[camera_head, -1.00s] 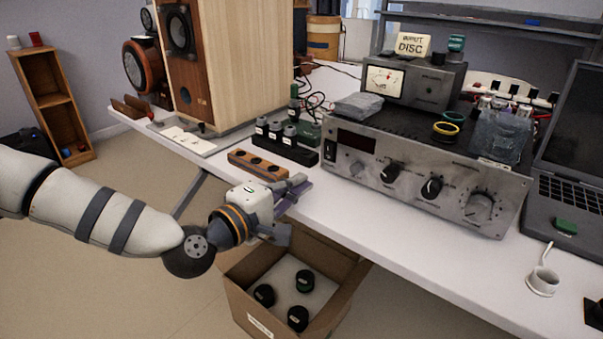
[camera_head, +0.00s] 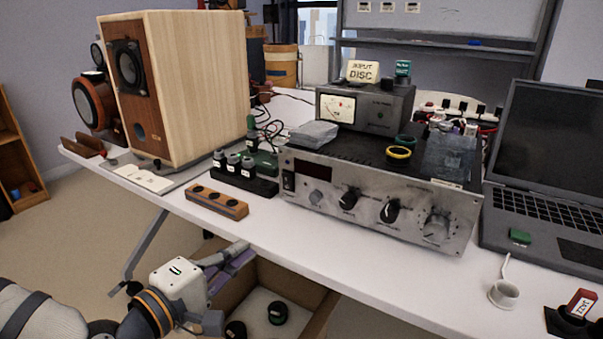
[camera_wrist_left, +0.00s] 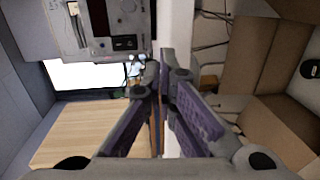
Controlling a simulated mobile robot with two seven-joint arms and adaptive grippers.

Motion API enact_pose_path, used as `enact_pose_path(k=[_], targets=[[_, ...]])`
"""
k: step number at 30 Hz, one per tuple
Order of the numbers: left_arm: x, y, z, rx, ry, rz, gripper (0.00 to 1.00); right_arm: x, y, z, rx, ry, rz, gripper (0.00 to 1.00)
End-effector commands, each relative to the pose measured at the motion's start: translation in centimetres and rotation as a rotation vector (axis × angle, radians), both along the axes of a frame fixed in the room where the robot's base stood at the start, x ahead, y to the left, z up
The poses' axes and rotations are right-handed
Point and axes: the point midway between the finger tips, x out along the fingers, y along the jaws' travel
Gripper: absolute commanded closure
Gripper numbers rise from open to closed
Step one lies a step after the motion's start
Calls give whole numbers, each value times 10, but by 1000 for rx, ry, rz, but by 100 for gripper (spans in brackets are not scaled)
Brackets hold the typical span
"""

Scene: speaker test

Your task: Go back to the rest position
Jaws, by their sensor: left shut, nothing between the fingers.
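My left gripper (camera_head: 238,258) is at the bottom of the head view, in front of the table's front edge and over the back left part of the cardboard box. Its purple-grey fingers are shut with nothing between them. In the left wrist view the fingers (camera_wrist_left: 163,82) come together at the middle, and the box shows to their right. My left forearm runs off the lower left corner of the head view. My right gripper is in neither view.
The cardboard box (camera_head: 318,318) below holds black round pieces (camera_head: 277,313).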

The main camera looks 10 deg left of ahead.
Motion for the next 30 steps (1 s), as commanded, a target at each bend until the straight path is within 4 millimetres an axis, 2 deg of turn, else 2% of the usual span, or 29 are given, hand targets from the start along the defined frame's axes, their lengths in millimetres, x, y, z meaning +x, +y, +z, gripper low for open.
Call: enact_pose_path(k=[2, 4, 5, 6, 8, 9, 10, 12, 15, 16, 18, 21, 24, 30], targets=[[-23, -25, -25, 64, 103, -76, 100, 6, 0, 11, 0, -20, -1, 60], [-63, -52, -62, 165, 248, -182, 100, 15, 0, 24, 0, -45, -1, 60], [-85, -62, -79, 218, 316, -237, 100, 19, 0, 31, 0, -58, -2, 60], [-118, -71, -99, 291, 403, -310, 100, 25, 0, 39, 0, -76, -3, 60], [-170, -77, -125, 405, 529, -425, 100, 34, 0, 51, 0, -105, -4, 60], [-208, -77, -137, 487, 607, -507, 100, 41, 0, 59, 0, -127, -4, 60], [-236, -73, -144, 552, 664, -567, 100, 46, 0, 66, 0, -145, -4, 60], [-298, -57, -152, 704, 782, -710, 100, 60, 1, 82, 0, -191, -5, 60], [-368, -20, -149, 911, 911, -884, 100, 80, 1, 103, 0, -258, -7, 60], [-384, -8, -146, 964, 940, -926, 100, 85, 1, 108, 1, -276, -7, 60], [-409, 15, -139, 1066, 992, -1002, 100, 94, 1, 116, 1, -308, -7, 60], [-429, 35, -134, 1145, 1037, -1062, 100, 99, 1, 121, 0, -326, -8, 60], [-435, 39, -135, 1160, 1054, -1083, 100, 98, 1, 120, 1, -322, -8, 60], [-436, 39, -137, 1155, 1057, -1084, 100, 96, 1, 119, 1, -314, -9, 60]])
